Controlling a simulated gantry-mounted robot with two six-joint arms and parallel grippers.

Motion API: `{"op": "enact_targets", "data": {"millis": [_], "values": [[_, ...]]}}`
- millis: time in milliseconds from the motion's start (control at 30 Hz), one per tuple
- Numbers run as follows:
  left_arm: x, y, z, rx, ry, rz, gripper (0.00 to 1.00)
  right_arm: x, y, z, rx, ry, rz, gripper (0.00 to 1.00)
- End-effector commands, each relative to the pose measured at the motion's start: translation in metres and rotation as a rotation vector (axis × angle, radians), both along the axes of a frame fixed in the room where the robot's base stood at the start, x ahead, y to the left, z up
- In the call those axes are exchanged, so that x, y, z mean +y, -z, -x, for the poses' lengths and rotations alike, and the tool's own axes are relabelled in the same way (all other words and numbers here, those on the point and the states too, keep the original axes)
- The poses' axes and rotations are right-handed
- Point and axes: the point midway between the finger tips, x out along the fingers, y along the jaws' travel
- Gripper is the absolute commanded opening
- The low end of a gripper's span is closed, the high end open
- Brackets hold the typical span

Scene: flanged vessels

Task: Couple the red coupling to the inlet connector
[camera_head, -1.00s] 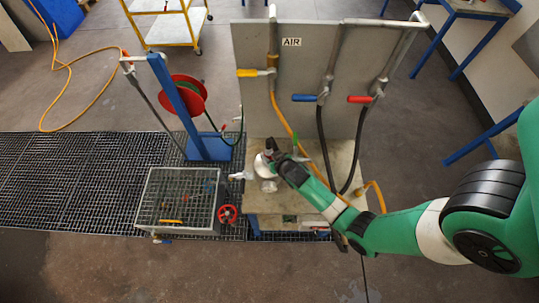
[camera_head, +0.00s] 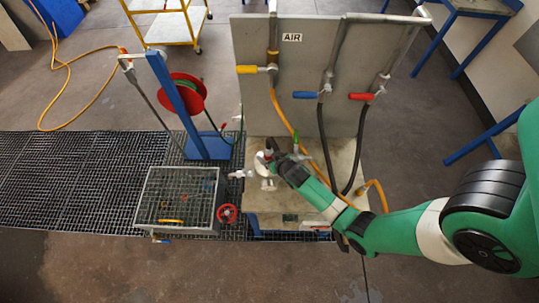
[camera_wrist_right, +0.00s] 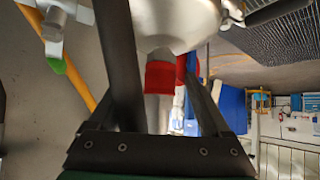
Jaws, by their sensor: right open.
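A red coupling band (camera_wrist_right: 159,77) shows in the right wrist view, with a grey metal end below it and a rounded pale metal vessel (camera_wrist_right: 180,20) directly above. My right gripper (camera_wrist_right: 152,60) has its two dark fingers spread on either side of the red band, with gaps visible. In the head view my right gripper (camera_head: 268,157) is over the bench beside the small pale vessel, where a little red shows. The gripper and wrist partly cover this spot. I cannot tell which fitting is the inlet connector. My left gripper is out of view.
A grey panel marked AIR (camera_head: 248,110) stands behind the bench, with yellow, blue and red valve handles and hanging hoses. A wire-mesh crate (camera_head: 150,190), a red handwheel (camera_head: 227,213) and a red hose reel (camera_head: 190,92) are to the left. A green-tipped fitting (camera_wrist_right: 57,66) sits near the left finger.

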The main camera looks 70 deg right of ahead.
Motion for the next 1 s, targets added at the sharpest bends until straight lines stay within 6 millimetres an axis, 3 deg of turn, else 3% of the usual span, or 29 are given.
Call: {"op": "enact_targets", "data": {"millis": [233,700,1000], "values": [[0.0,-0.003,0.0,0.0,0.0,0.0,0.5,0.003,-0.004,0.004,0.002,-0.001,-0.001,0.82],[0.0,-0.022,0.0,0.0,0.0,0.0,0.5,0.049,-0.066,0.06,0.0,-0.002,0.0,0.82],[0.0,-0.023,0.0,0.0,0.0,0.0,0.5,0.056,-0.075,0.07,0.001,0.0,-0.001,0.82]]}}
